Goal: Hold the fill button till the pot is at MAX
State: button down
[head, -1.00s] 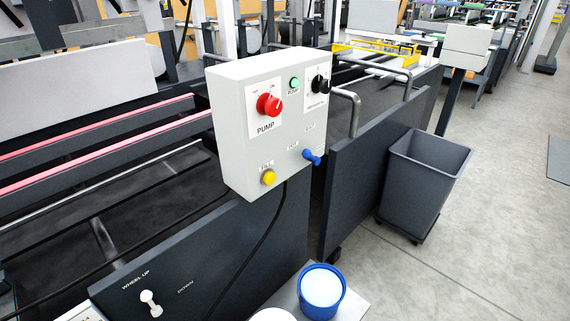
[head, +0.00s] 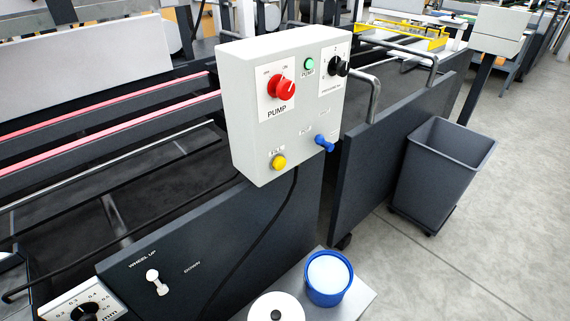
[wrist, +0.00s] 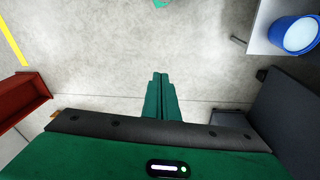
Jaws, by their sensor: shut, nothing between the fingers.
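The light grey control box (head: 250,140) stands on the dark machine side in the head view. A yellow button (head: 279,162) sits low on its front, under a small label too blurred to read surely. Below stands a blue tub (head: 328,280) with white contents, beside a white round lid (head: 275,309) with a dark knob. Which is the pot I cannot tell, and no MAX mark is readable. The tub also shows at top right in the wrist view (wrist: 296,36). My gripper (wrist: 160,76) is shut and empty over bare floor in the wrist view, away from the box.
A grey bin (head: 440,170) stands at right. A red object (wrist: 25,98) is at left. The floor between is clear.

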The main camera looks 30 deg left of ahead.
jog(key=w+a+f+n+t+h, duration=0.15)
jog(key=w+a+n+t, duration=0.4)
jog(key=w+a, duration=1.05)
jog(key=w+a+n+t+y, duration=0.2)
jog(key=w+a+n+t, duration=0.15)
jog(key=a, duration=1.25)
jog(key=s+a+n+t+y, duration=0.1)
jog(key=s+a+n+y, duration=0.3)
jog(key=a, duration=0.9)
jog(key=s+a+r+n+t+y, duration=0.1)
jog(key=s+a+n+y, duration=0.3)
jog(key=s+a, duration=0.7)
jog(key=a+y, duration=0.1)
jog(key=a, duration=0.2)
jog(key=shift+a+r+t, duration=0.15)
jog(key=shift+r+t, duration=0.15)
jog(key=shift+t, duration=0.1)
jog(key=shift+s+f, duration=0.1)
